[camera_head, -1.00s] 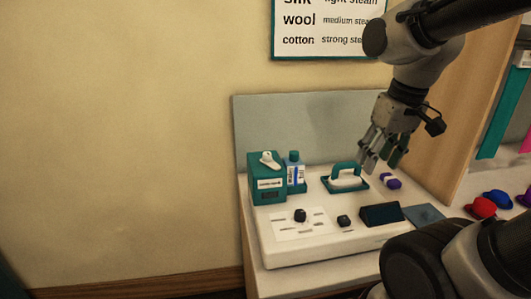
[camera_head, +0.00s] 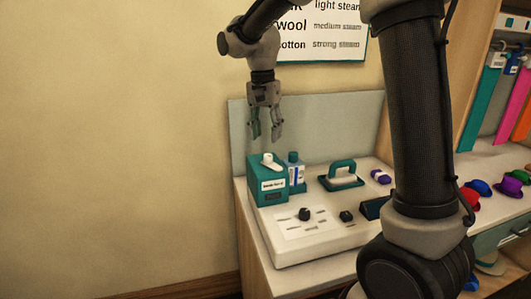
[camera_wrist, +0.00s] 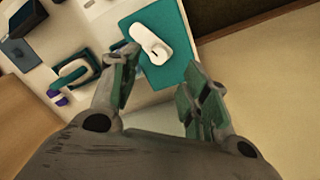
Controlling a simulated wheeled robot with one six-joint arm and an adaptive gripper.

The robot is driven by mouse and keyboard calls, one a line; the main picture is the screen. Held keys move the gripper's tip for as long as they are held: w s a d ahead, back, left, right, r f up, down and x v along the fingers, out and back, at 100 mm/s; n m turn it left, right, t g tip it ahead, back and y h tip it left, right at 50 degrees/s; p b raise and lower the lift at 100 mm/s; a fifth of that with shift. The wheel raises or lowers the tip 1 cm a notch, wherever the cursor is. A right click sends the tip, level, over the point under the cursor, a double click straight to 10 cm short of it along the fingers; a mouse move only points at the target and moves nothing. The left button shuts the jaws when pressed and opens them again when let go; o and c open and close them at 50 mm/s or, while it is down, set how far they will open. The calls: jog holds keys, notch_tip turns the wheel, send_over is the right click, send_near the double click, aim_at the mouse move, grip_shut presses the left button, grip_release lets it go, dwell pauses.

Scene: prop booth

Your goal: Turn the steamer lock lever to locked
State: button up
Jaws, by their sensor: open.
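The steamer is a teal box (camera_head: 268,187) at the back left of the white worktop, with a white label on its front. Its white lock lever (camera_head: 270,161) lies on top. My gripper (camera_head: 265,138) is open and empty, pointing down above the box, apart from the lever. In the wrist view the white lever (camera_wrist: 152,43) lies on the teal box top (camera_wrist: 168,72), just beyond and between the fingertips of my gripper (camera_wrist: 165,70). The lever's locked and unlocked marks are not readable.
A bottle with a teal cap (camera_head: 295,172) stands right beside the box. A teal-and-white iron (camera_head: 341,175), a black knob (camera_head: 305,214) and a purple item (camera_head: 380,177) are on the worktop. A grey back panel (camera_head: 320,125) rises behind. Hats (camera_head: 508,187) lie far right.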

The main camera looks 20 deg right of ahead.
aim_at(268, 155)
jog(key=f, duration=0.6)
jog(key=shift+s+d+f, duration=0.15)
jog(key=shift+d+f, duration=0.05)
jog(key=shift+f, duration=0.2)
jog(key=shift+c, duration=0.3)
grip_shut()
